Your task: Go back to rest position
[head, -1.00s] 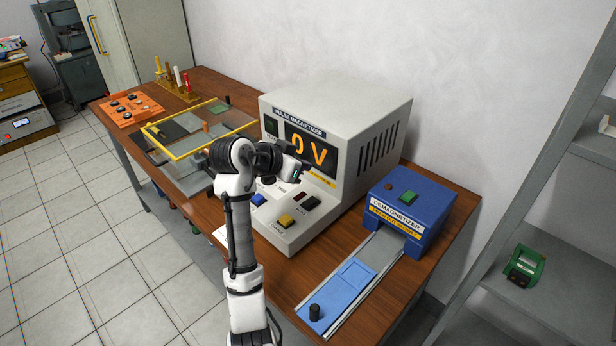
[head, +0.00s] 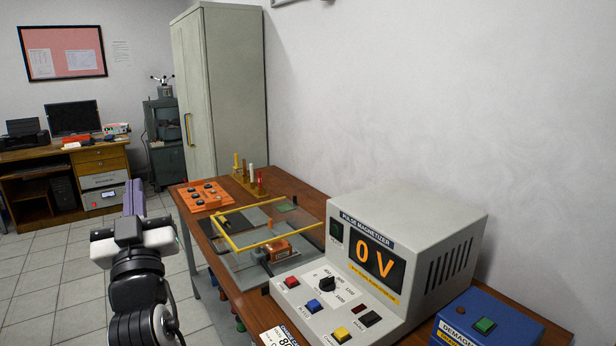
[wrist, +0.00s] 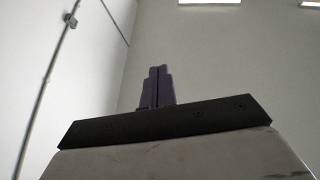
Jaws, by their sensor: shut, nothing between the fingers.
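My gripper (head: 134,200) shows at the lower left of the head view, its purple fingers pointing up and shut together with nothing between them. It is left of the wooden bench, over the tiled floor, apart from everything on the bench. In the wrist view the shut purple fingers (wrist: 157,88) stand out against a bare wall and ceiling. The pulse magnetizer (head: 464,232) stands on the bench to the right, its display reading 0 V.
The bench (head: 322,203) also carries a yellow-framed fixture (head: 232,247), an orange panel (head: 204,196) and a blue demagnetizer (head: 484,310). A tall cabinet (head: 234,95) and a desk (head: 60,162) stand behind. Tiled floor (head: 60,270) is open on the left.

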